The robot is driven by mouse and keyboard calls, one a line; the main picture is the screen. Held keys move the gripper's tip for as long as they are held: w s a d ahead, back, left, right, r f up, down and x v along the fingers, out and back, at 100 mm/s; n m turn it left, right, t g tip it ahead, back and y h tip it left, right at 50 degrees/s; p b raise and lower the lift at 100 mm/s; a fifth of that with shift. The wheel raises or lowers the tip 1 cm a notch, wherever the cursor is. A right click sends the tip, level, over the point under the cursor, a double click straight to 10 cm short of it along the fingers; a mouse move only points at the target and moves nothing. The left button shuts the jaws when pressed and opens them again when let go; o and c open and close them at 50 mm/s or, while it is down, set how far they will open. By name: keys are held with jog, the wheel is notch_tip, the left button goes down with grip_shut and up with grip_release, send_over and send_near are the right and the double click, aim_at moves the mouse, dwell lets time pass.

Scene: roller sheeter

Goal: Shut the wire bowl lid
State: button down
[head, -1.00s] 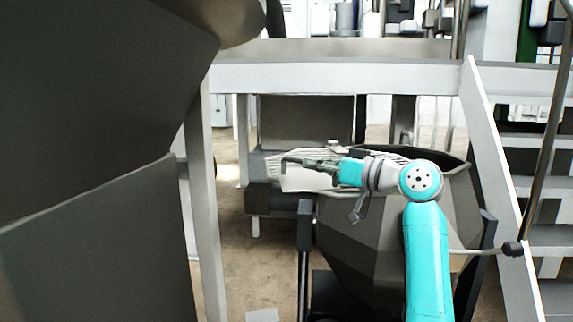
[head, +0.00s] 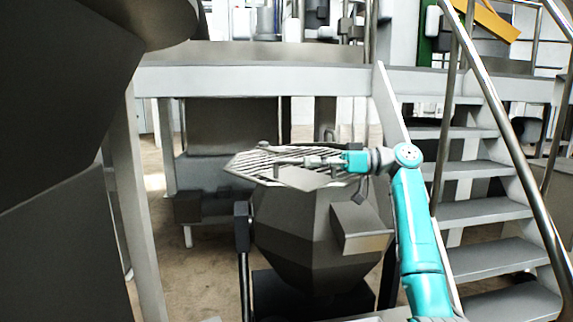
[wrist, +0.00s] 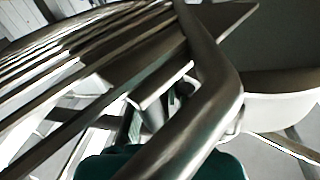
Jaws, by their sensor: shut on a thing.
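The wire bowl lid (head: 250,164) is a pale grid of parallel bars with a solid plate (head: 303,179) at its near side. In the head view it lies nearly level across the top of the dark faceted bowl (head: 290,220), its left corner jutting past the bowl's left side. I cannot tell if it touches the rim all round. My gripper (head: 314,161) is over the lid, shut on its handle. In the wrist view the bent metal handle (wrist: 205,110) crosses close in front, with the lid bars (wrist: 75,70) on the left. The fingertips are mostly hidden.
A grey box (head: 358,228) sticks out from the bowl's near right side. Stairs with a metal handrail (head: 500,90) stand to the right. A white platform beam (head: 250,80) runs behind, and a large dark machine body (head: 60,110) fills the left.

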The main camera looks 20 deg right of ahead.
jog(key=shift+d, duration=0.2)
dwell(0.3)
jog(key=c, duration=1.2)
grip_release()
notch_tip(320, 180, up, 10)
jog(key=shift+f, duration=0.1)
